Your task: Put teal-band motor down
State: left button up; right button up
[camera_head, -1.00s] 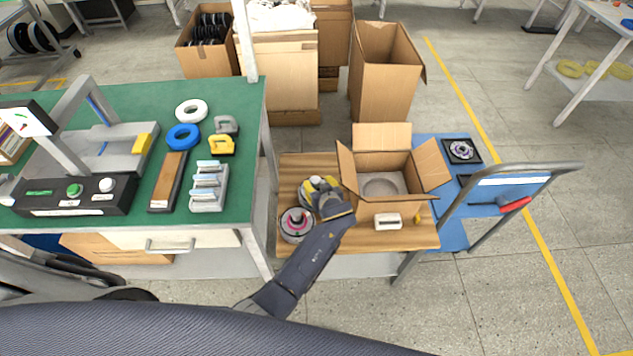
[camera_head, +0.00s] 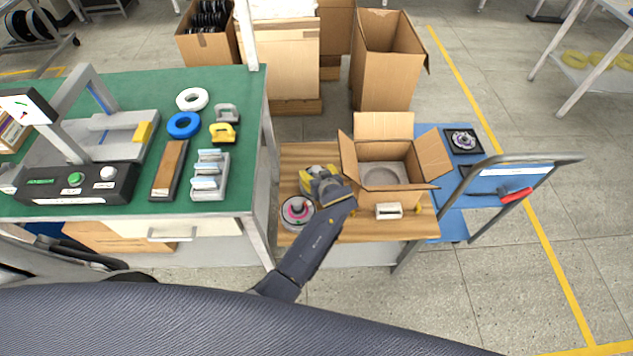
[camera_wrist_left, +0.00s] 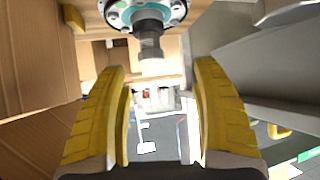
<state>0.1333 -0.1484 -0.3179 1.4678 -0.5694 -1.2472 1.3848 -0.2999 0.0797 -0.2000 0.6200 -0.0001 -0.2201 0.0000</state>
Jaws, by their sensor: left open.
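My left gripper (camera_head: 318,176) is open above the wooden table top (camera_head: 408,228), just left of the open cardboard box (camera_head: 392,189). Its two yellow fingers also show in the left wrist view (camera_wrist_left: 163,85), with a clear gap between them. The teal-band motor (camera_wrist_left: 145,12) is at the top of that view, past the fingertips, its grey shaft pointing toward the gripper. No finger touches its shaft there. In the head view I cannot make it out; the gripper seems to cover it. A motor with a pink ring (camera_head: 297,212) sits left of the gripper. My right gripper is out of view.
The box's flaps stand open close to the gripper's right. A small white block (camera_head: 388,211) lies in front of the box. A blue cart (camera_head: 452,217) with a metal handle is at the right. The green bench (camera_head: 110,207) stands left, across a narrow gap.

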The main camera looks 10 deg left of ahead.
aim_at(315, 169)
pick_arm(q)
notch_tip(315, 169, up, 10)
jog(key=a+m+g+h, duration=0.2)
jog(key=m+g+h, duration=0.3)
jog(key=g, duration=0.1)
jog(key=shift+g, duration=0.3)
jog(key=x, duration=0.8)
jog(key=w+d+x, duration=0.1)
jog(key=x, duration=0.3)
jog(key=shift+f, duration=0.1)
jog(key=shift+h, duration=0.3)
jog(key=shift+d+x, duration=0.2)
jog(key=shift+x, duration=2.5)
jog(key=shift+c, duration=0.5)
grip_shut()
jog(key=shift+w, duration=0.1)
